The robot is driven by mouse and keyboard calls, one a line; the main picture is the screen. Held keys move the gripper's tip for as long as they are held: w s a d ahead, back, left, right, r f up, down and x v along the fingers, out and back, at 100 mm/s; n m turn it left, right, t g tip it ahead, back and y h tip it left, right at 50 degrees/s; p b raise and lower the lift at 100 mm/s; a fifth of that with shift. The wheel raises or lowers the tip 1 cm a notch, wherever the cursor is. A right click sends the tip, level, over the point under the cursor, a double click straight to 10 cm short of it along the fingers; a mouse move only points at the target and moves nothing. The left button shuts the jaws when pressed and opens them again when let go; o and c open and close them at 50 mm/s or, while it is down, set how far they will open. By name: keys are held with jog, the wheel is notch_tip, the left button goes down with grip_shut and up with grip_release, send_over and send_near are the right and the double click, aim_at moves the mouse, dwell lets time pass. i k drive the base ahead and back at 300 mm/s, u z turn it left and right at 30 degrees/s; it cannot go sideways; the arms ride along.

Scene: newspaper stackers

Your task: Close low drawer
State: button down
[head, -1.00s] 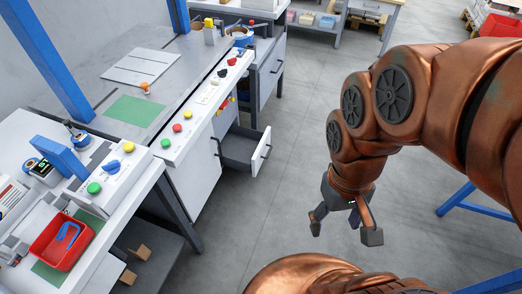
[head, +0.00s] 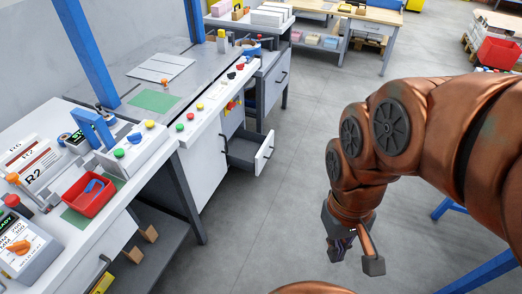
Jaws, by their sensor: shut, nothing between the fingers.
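The low drawer (head: 251,150) is pulled out from the cabinet under the long workbench, left of centre. Its grey inside and white front with a dark handle show. The front faces right, into the aisle. My gripper (head: 353,260) is shut and empty, pointing down over the grey floor. It is to the right of the drawer and nearer to me, well apart from it.
The workbench (head: 210,118) with coloured buttons runs along the left. A red tray (head: 88,200) and a blue stand lie on the near bench. A second cabinet (head: 272,85) stands beyond the drawer. The floor (head: 300,120) between drawer and arm is clear.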

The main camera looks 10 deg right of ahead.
aim_at(249, 151)
jog(key=u, duration=0.65)
jog(key=i, duration=1.25)
jog(key=z, duration=0.35)
